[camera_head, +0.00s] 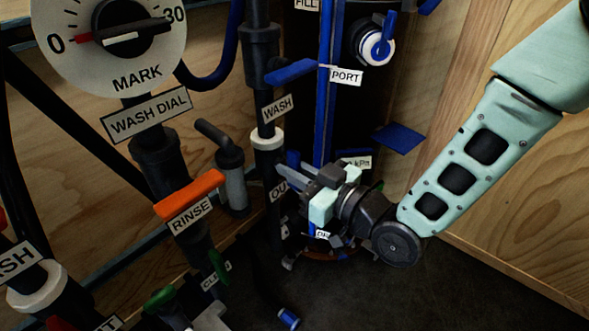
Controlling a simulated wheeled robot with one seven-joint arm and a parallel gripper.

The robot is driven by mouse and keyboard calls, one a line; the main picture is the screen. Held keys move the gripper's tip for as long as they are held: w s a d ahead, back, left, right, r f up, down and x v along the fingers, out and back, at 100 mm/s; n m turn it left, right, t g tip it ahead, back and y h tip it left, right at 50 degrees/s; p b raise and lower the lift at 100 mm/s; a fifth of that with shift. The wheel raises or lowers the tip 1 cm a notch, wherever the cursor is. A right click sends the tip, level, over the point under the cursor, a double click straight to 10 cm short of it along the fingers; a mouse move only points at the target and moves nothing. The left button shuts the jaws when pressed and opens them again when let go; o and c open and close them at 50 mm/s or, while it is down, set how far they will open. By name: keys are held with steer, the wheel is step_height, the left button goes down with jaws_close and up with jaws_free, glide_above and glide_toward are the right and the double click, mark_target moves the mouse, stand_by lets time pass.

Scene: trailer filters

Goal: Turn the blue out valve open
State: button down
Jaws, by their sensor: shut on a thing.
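The OUT label (278,189) is on a dark vertical pipe low in the middle of the view, partly covered by my gripper. A small blue piece, seemingly the blue out valve handle (293,159), shows at the fingertips beside that label. My gripper (301,177) reaches in from the right and is shut on this blue handle. The fingers and gripper body hide most of the handle and the valve body, so its exact angle cannot be told.
Above are the blue WASH handle (290,71) and the PORT fitting (377,48). A blue flat piece (399,138) sticks out above my wrist. The orange RINSE handle (189,194) and wash dial (112,38) are left. Dark floor (400,295) is open below.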

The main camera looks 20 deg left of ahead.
steer(key=shift+f, duration=0.1)
steer(key=c, duration=1.5)
jaws_free()
steer(key=shift+d, duration=0.15)
steer(key=shift+p+v, duration=4.45)
steer(key=shift+v, duration=4.15)
